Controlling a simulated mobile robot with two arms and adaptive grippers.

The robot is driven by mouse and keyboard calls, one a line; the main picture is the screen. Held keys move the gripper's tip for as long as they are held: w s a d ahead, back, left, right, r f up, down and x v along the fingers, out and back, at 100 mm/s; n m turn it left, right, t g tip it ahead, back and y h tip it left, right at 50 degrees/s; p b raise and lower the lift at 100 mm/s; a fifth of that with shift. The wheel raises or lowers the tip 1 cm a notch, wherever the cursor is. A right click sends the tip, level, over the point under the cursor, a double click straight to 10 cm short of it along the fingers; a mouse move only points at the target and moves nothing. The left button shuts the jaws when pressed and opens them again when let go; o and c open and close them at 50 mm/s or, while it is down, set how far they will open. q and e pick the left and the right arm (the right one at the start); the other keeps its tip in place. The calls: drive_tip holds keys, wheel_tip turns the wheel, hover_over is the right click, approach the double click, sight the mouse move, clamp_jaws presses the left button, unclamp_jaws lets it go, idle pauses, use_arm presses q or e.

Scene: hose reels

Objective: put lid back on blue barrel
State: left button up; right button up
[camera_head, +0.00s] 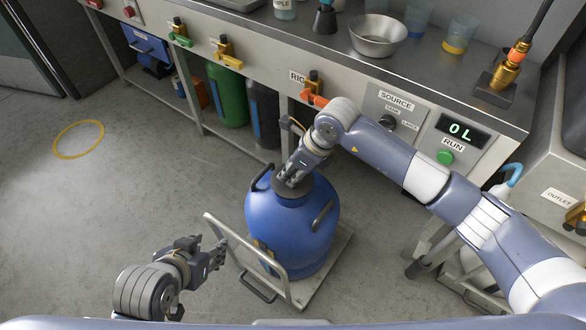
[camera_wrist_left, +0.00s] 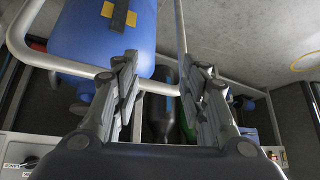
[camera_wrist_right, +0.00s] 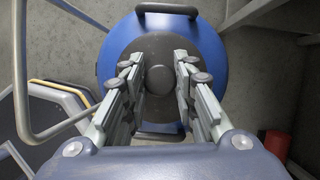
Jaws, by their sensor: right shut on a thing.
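The blue barrel (camera_head: 290,225) stands upright on a small cart with a tubular handle. Its dark grey round lid (camera_head: 292,186) covers the top opening. My right gripper (camera_head: 292,176) is over the lid, its fingers shut on the lid's central knob (camera_wrist_right: 160,80); whether the lid is fully seated I cannot tell. In the right wrist view the lid (camera_wrist_right: 150,52) lies within the blue barrel top (camera_wrist_right: 208,38). My left gripper (camera_head: 219,254) is open and empty, left of the barrel by the cart handle. The barrel (camera_wrist_left: 105,35) also shows in the left wrist view.
The cart (camera_head: 318,280) has a raised handle frame (camera_head: 235,240) between my left gripper and the barrel. A steel bench (camera_head: 330,55) with valves and a control panel (camera_head: 450,135) stands behind. A green cylinder (camera_head: 227,95) is under it.

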drive_tip(key=shift+f+b, duration=0.4)
drive_tip(key=shift+f, duration=0.2)
use_arm(q)
drive_tip(key=shift+w+d+r+t+h, duration=0.15)
drive_tip(key=shift+w+d+r+t, duration=0.1)
drive_tip(key=shift+w+r+t, duration=0.4)
drive_tip(key=shift+w+d+r+t+h, duration=0.1)
drive_tip(key=shift+w+d+r+t, duration=0.25)
drive_tip(key=shift+w, duration=0.55)
drive_tip(key=shift+w+d+r+t+h, duration=0.2)
drive_tip(key=shift+w+r+t, duration=0.25)
drive_tip(key=shift+w, duration=0.35)
use_arm(e)
drive_tip(key=shift+f, duration=0.1)
use_arm(q)
drive_tip(key=shift+w+d+r+t, duration=0.2)
drive_tip(key=shift+w+r+t, duration=0.05)
drive_tip(key=shift+w+r, duration=0.2)
drive_tip(key=shift+w+r, duration=0.15)
drive_tip(key=shift+w+d+r+t+b, duration=0.2)
drive_tip(key=shift+w+r+t+b, duration=0.15)
drive_tip(key=shift+r+t, duration=0.05)
use_arm(e)
drive_tip(key=shift+f, duration=0.1)
idle(0.5)
drive_tip(key=o, duration=1.1)
drive_tip(key=shift+o, duration=0.6)
drive_tip(key=o, duration=0.4)
